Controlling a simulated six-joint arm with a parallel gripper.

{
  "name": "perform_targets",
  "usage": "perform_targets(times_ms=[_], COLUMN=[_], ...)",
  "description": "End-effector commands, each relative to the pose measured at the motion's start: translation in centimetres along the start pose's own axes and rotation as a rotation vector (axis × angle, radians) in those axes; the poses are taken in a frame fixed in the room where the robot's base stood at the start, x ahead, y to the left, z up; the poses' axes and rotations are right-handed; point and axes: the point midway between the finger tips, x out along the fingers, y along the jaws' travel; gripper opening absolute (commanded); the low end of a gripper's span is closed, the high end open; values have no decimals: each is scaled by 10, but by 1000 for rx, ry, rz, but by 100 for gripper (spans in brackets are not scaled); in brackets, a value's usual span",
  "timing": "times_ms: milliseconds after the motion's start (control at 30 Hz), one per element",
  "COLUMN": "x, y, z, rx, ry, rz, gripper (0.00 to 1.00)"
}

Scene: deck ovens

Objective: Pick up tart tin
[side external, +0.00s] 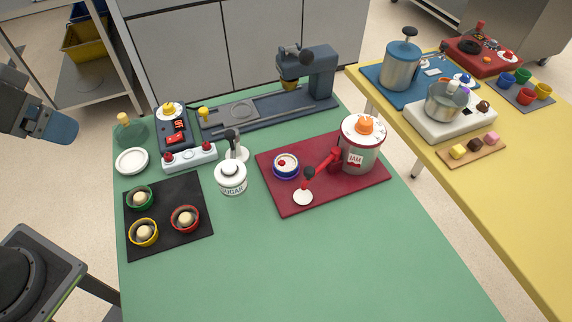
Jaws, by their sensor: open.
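Three small round tins, each with a pale dough-like ball inside, sit apart on a black mat (165,206) at the left of the green table. They are the likeliest tart tins: a green one (129,203) at the back left, a yellow one (133,240) at the front left and a red one (174,225) at the right. I cannot tell which one is meant. A part of my arm with a blue end shows at the upper left, well away from the tins. My gripper is not in view.
A white sugar jar (231,181) stands right of the mat. A white dish (132,161) and a control box (190,158) are behind it. A dark red board (345,193) holds a jam pot (359,155). The front of the green table (300,275) is clear.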

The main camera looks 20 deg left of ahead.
Motion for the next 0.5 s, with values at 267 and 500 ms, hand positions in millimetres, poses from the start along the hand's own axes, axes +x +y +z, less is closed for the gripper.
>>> perform_targets(times_ms=[267,500], x=[7,43], y=[31,83], z=[-71,-138], rx=[-229,-492], ry=[-111,-231], rz=[25,-3], gripper=[87,87])
